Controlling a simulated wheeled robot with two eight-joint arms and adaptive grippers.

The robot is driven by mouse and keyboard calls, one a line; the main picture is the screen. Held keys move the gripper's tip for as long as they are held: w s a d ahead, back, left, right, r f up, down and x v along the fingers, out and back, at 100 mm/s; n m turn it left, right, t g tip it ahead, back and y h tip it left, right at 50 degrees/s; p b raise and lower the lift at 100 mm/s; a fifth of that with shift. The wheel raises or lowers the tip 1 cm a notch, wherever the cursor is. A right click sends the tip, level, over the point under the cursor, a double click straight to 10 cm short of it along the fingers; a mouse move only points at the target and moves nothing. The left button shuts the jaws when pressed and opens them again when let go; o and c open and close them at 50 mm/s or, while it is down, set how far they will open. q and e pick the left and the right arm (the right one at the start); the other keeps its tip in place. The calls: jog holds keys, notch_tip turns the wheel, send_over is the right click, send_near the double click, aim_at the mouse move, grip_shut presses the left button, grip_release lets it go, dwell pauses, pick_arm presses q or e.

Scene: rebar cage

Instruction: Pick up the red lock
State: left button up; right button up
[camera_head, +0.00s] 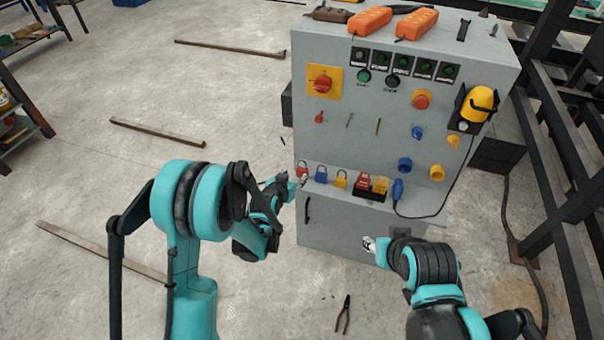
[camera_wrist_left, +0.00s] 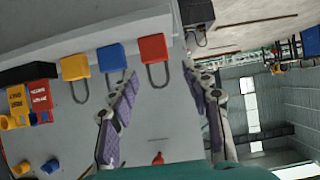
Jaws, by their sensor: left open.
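The red lock (camera_head: 302,168) sits at the left end of a row on the front of a grey cabinet. In the left wrist view the red lock (camera_wrist_left: 153,48) is upside down, its shackle between the fingertips. My left gripper (camera_head: 298,181) is at the cabinet's left front edge, close to the red lock. In the left wrist view my left gripper (camera_wrist_left: 165,82) is open, with its purple-padded fingers apart and nothing held. My right gripper (camera_head: 369,244) is small and partly hidden by its arm, low before the cabinet; its fingers cannot be made out.
A blue lock (camera_head: 321,175) and a yellow lock (camera_head: 341,179) hang just right of the red one. Red and yellow tags (camera_head: 363,181) follow. The grey cabinet (camera_head: 335,215) has knobs and buttons above. Pliers (camera_head: 343,314) lie on the floor. Dark steel framing stands right.

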aim_at(301, 171)
pick_arm(q)
jog(key=b+x, duration=0.1)
jog(key=x, duration=0.2)
jog(key=b+x, duration=0.1)
jog(key=x, duration=0.2)
jog(key=b+x, duration=0.1)
jog(key=x, duration=0.1)
jog(key=shift+w+d+f, duration=0.1)
jog(key=shift+d+f, duration=0.25)
jog(key=shift+d, duration=0.05)
jog(key=shift+r, duration=0.1)
jog(key=c, duration=1)
